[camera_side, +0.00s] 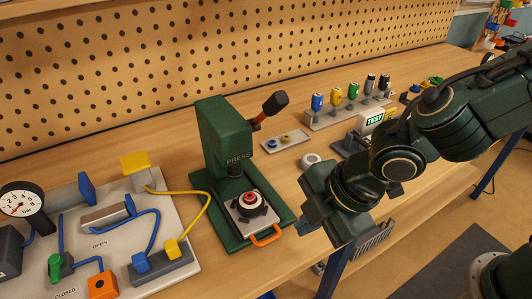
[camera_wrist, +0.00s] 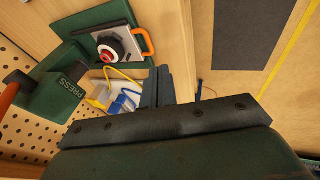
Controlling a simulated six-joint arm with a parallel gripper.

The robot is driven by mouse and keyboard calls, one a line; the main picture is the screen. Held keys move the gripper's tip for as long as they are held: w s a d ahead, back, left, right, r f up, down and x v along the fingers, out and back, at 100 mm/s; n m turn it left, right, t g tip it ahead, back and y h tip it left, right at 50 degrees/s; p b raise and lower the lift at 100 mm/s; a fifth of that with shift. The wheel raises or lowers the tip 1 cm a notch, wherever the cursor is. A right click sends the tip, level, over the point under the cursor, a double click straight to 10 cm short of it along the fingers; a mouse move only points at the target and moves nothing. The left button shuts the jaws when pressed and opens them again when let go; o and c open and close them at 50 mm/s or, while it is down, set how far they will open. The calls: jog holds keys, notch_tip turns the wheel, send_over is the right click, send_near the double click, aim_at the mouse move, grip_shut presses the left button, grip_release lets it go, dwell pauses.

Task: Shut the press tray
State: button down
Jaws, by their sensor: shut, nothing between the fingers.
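The green press (camera_side: 222,140) stands on the bench with its lever up at the right. Its grey tray (camera_side: 241,228) sticks out in front of the press column, over the green base. A dark holder with a red and white round part (camera_side: 250,203) sits on the tray. The orange handle (camera_side: 267,236) is at the tray's front end. The tray (camera_wrist: 98,38) and handle (camera_wrist: 146,42) also show in the wrist view. My gripper (camera_side: 307,226) is shut and empty, to the right of the handle and apart from it. Its fingers (camera_wrist: 158,84) show in the wrist view.
A pneumatic board (camera_side: 185,277) with blue and yellow hoses lies left of the press. A small parts plate (camera_side: 287,141), a white round thing (camera_side: 311,159) and a rack of coloured bottles (camera_side: 345,112) stand behind and right. The bench's front edge is close to the press base.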

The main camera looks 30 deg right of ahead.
jog(key=shift+t+y, duration=0.5)
jog(key=shift+y, duration=0.4)
jog(key=s+d, duration=0.1)
jog(key=s, duration=0.1)
jog(key=s+d+f, duration=0.1)
jog(key=shift+s+d, duration=0.1)
jog(key=shift+s, duration=0.25)
jog(key=shift+w+f, duration=0.1)
jog(key=shift+f, duration=0.1)
jog(key=shift+x, duration=4.65)
jog(key=shift+w+f+m, duration=0.2)
jog(key=shift+w+m, duration=0.1)
jog(key=shift+w+f, duration=0.2)
jog(key=shift+w, duration=0.65)
jog(key=shift+w+f, duration=0.15)
jog(key=shift+w, duration=0.7)
